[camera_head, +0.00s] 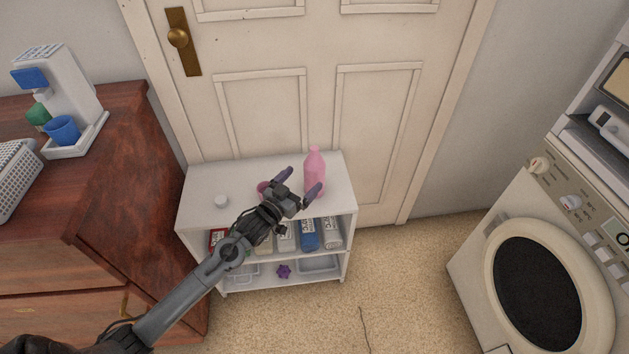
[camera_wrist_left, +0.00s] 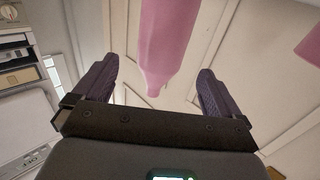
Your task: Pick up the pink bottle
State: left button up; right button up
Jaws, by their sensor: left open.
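The pink bottle (camera_head: 315,168) stands upright on the top of the white shelf unit (camera_head: 205,187), near its right end. My left gripper (camera_head: 299,181) is open beside it, and one purple finger overlaps the bottle's lower part in the head view. In the left wrist view the bottle (camera_wrist_left: 170,40) lines up with the gap between the two spread fingers (camera_wrist_left: 154,78), and the view looks upside down. Whether the bottle is inside the jaws or just beyond them, I cannot tell. My right gripper is not in view.
Lower shelves hold several containers. A door (camera_head: 320,60) is behind, a wooden dresser (camera_head: 130,150) left, a washing machine (camera_head: 480,270) right.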

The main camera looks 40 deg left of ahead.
aim_at(308, 174)
pick_arm(q)
jog(key=shift+w+b, duration=0.7)
jog(key=shift+w, duration=1.3)
jog(key=shift+w+a+f+b, duration=0.15)
jog(key=shift+w+f+b, duration=0.05)
jog(key=shift+w+b, duration=0.35)
jog(key=w+b, duration=0.2)
jog(key=w, duration=0.1)
jog(key=shift+a, duration=0.1)
jog(key=shift+w+r+b, duration=0.1)
jog(key=shift+w+b, duration=0.2)
jog(key=shift+w, duration=0.25)
jog(key=shift+s, duration=0.1)
jog(key=shift+r, duration=0.1)
jog(key=c, duration=1.4)
